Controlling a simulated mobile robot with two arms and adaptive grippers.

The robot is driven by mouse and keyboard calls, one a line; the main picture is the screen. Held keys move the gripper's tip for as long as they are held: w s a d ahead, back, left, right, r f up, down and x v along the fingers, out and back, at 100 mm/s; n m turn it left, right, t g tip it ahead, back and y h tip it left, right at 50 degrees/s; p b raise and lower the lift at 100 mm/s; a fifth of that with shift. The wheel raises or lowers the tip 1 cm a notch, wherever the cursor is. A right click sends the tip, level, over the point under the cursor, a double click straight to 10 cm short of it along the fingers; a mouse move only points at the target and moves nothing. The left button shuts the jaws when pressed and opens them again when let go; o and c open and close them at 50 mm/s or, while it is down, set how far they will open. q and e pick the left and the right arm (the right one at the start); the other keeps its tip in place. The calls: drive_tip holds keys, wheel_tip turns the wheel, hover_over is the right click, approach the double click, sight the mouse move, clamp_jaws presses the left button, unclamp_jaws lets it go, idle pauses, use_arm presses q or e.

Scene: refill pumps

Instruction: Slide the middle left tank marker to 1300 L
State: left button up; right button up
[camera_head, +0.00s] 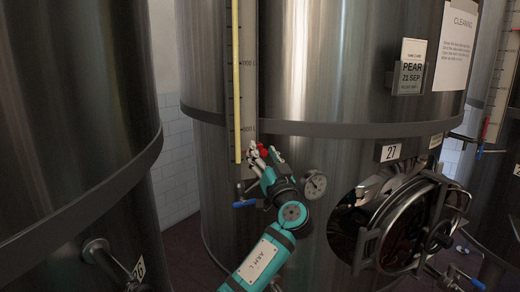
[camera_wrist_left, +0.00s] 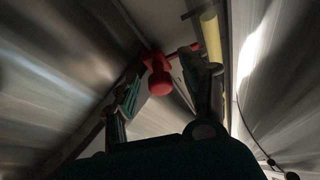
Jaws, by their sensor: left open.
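The red tank marker (camera_head: 251,149) sits low on the pale level scale (camera_head: 248,95) of the middle tank (camera_head: 330,60), beside the yellow sight tube (camera_head: 236,80). It is near the lower printed litre mark, whose digits are too small to read surely. My left gripper (camera_head: 264,155) is open, right at the marker and partly in front of it. In the left wrist view the marker's round red knob (camera_wrist_left: 161,83) shows between the two open fingers (camera_wrist_left: 164,76), with a gap on each side. My right gripper is out of view.
A pressure gauge (camera_head: 314,184) is just right of my left gripper. A valve with a blue handle (camera_head: 244,204) is below it. A round hatch (camera_head: 395,225) sits farther right on the tank. Another tank (camera_head: 70,90) stands close on the left.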

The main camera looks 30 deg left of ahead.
use_arm(q)
drive_tip(key=shift+d, duration=0.1)
drive_tip(key=shift+c, duration=0.9)
clamp_jaws()
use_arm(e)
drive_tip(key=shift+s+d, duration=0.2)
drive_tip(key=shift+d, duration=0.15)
use_arm(q)
drive_tip(key=shift+r, duration=0.1)
